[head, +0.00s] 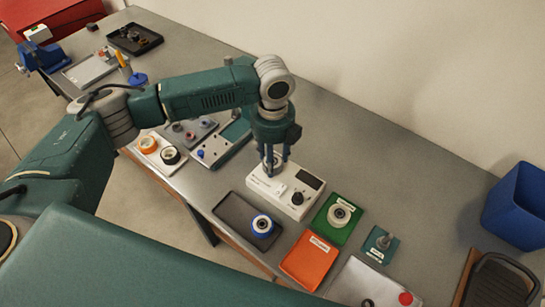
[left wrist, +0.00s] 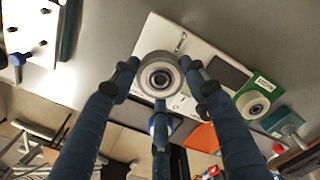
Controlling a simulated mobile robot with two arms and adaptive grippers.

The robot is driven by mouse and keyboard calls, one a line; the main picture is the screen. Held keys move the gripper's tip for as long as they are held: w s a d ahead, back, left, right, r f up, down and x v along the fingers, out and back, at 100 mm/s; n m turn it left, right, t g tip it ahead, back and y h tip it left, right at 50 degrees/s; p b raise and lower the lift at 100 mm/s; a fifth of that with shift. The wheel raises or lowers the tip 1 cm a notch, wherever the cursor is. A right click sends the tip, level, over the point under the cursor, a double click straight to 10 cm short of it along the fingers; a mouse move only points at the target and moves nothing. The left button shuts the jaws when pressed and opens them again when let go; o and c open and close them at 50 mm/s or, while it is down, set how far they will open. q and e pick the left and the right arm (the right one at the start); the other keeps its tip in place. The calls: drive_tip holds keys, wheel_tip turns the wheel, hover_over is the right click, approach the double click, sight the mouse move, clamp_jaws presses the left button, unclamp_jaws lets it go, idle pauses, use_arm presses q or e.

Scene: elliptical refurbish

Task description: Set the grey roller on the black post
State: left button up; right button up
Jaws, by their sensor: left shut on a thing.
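My left gripper (head: 272,163) points down over the left part of a white box (head: 302,206) with a dark display and a black knob. Its three fingers are shut around a grey roller with a dark centre, seen end-on in the left wrist view (left wrist: 160,63). The roller appears to be just above the box; I cannot tell if it touches. A small metal pin (left wrist: 181,42) shows on the box beside the roller. I cannot clearly make out a black post; the roller may hide it. My right gripper is not in view.
A black tray (head: 230,213) holds a blue-rimmed white roller (head: 262,225). A green mat (head: 325,229) bears a pale roller (head: 340,213). Nearby are an orange mat (head: 308,262) and a teal plate (head: 371,253) with a grey peg. A blue bin (head: 515,205) stands right.

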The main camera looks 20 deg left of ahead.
use_arm(q)
drive_tip(key=shift+p, duration=0.4)
drive_tip(key=shift+f, duration=0.6)
drive_tip(key=o, duration=0.9)
drive_tip(key=shift+o, duration=0.2)
drive_tip(key=shift+r, duration=0.1)
wheel_tip(320, 180, up, 6)
drive_tip(key=p, duration=0.5)
drive_tip(key=shift+p, duration=0.35)
drive_tip(key=shift+r+p, duration=0.3)
drive_tip(key=shift+r, duration=2.15)
